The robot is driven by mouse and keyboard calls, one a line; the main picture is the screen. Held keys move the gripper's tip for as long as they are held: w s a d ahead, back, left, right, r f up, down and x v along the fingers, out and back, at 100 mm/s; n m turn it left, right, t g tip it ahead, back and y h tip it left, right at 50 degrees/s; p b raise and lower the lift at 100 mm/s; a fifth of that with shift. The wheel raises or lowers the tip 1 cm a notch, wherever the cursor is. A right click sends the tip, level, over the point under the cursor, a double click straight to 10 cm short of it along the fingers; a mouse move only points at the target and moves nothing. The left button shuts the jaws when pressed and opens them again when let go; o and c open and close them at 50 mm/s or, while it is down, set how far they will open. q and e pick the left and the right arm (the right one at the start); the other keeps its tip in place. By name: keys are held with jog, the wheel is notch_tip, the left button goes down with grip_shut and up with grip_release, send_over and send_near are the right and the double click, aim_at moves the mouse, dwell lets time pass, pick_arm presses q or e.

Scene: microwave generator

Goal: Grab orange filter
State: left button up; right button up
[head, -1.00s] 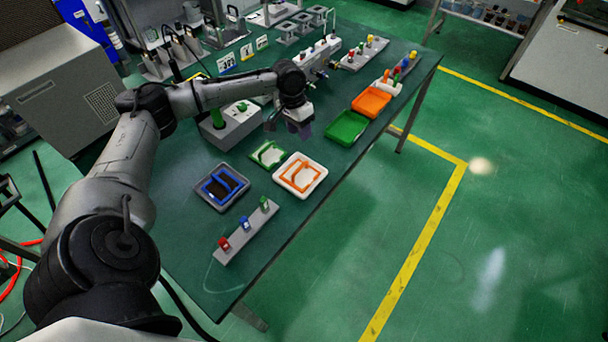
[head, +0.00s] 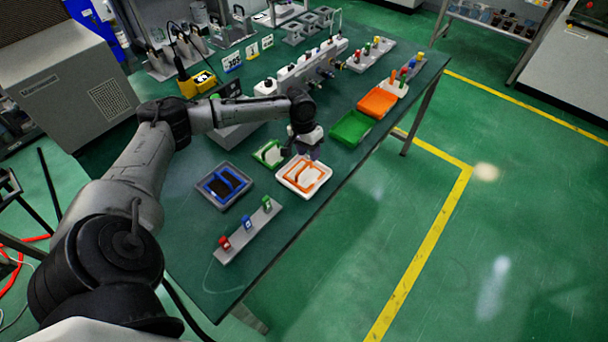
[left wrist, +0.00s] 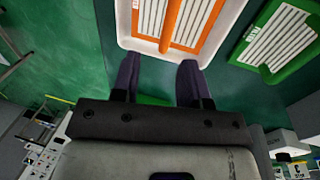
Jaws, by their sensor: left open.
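The orange filter (head: 292,172) is an orange frame with a raised bar, sitting in a white tray (head: 314,191) near the table's right edge. In the left wrist view the orange filter (left wrist: 167,22) shows at the top with white ribs beside its bar. My left gripper (head: 301,150) is just behind the white tray in the head view, pointing down. In the left wrist view its two dark fingers (left wrist: 158,76) are apart with nothing between them, near the tray's rim. My right gripper is not in view.
A blue-framed filter (head: 222,185) is in a grey tray to the left. A grey strip with coloured clips (head: 247,232) lies in front. Green (head: 352,128) and orange (head: 378,101) trays stand farther back.

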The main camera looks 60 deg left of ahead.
aim_at(309, 163)
pick_arm(q)
jog(key=f, duration=0.2)
jog(key=f+b, duration=0.1)
jog(key=f, duration=0.1)
jog(key=shift+s+d, duration=0.1)
jog(key=shift+d, duration=0.1)
jog(key=shift+d+f+b, duration=0.15)
jog(key=shift+f+b, duration=0.2)
jog(key=shift+f, duration=0.2)
grip_shut()
